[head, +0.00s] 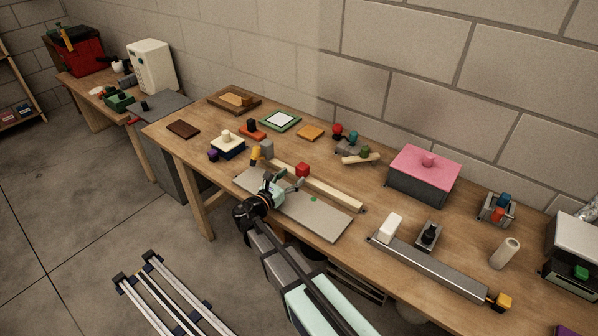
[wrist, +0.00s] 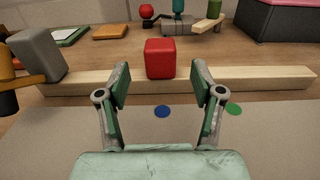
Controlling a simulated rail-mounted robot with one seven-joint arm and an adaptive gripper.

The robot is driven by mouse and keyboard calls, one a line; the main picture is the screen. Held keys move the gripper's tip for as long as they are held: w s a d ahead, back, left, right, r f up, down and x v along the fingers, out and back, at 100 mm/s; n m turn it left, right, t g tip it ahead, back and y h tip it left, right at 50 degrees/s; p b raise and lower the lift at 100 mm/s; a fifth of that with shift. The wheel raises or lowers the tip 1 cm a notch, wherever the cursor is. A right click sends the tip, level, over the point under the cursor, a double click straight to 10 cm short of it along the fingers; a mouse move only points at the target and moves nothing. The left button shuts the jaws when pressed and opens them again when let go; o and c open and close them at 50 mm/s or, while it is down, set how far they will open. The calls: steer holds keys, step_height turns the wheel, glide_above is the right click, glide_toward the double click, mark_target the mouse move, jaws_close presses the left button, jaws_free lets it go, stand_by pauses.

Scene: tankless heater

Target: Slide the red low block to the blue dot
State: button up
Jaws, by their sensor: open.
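The red block (wrist: 160,58) is a small rounded cube. It appears to sit on the pale wooden rail (wrist: 260,80), and also shows in the head view (head: 302,169). In front of the rail is a grey board (head: 320,220) with a blue dot (wrist: 162,111) and a green dot (wrist: 234,109). The blue dot lies on the near side of the rail, roughly in line with the block. In the head view I cannot make out the blue dot. My gripper (head: 288,181) is open and empty above the board, its fingers spread on either side of the block's line, not touching it.
A grey block (wrist: 38,54) and an orange-and-black item (wrist: 8,85) stand at the rail's left end. Behind are a toy with coloured knobs (head: 348,145) and a pink-lidded box (head: 423,174). A long grey track (head: 430,268) lies to the right. The board is mostly clear.

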steer(key=shift+v, duration=2.75)
steer(key=shift+a, duration=0.1)
